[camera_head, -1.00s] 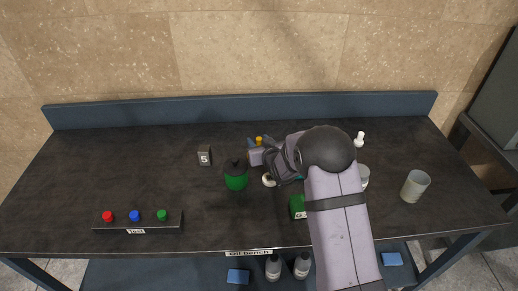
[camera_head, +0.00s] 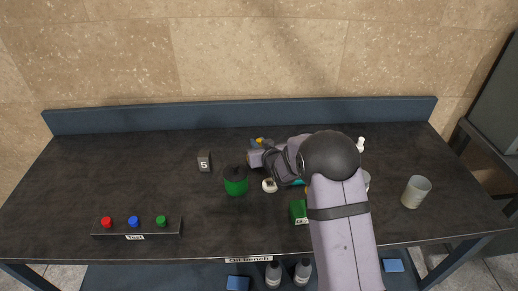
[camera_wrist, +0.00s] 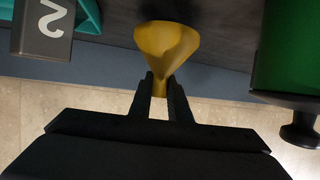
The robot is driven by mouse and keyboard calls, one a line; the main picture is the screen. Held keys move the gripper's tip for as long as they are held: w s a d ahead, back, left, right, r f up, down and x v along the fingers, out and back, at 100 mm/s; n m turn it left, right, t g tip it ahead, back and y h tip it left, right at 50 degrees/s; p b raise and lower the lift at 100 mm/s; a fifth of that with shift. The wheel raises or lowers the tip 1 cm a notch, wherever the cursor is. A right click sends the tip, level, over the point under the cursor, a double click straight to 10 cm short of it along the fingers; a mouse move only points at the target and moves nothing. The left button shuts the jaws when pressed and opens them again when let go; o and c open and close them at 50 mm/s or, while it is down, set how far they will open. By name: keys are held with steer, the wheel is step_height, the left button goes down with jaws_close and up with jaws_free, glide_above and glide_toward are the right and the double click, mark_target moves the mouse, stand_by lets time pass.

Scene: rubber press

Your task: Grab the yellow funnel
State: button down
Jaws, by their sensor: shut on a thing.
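The yellow funnel (camera_wrist: 166,46) shows in the wrist view with its wide mouth away from me and its narrow stem between the fingers. My gripper (camera_wrist: 160,85) is shut on the stem. In the head view only a small yellow bit of the funnel (camera_head: 260,141) shows beside my gripper (camera_head: 256,150); my arm hides the rest. I cannot tell whether the funnel touches the bench.
A green pot with a dark lid (camera_head: 236,182) stands left of my gripper. A block marked 5 (camera_head: 204,162) is farther left, and a button box (camera_head: 137,228) at front left. A beaker (camera_head: 416,191) stands at right. The left bench is largely clear.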

step_height(320, 180, up, 8)
steer(key=shift+r+b, duration=0.2)
steer(key=shift+b, duration=0.55)
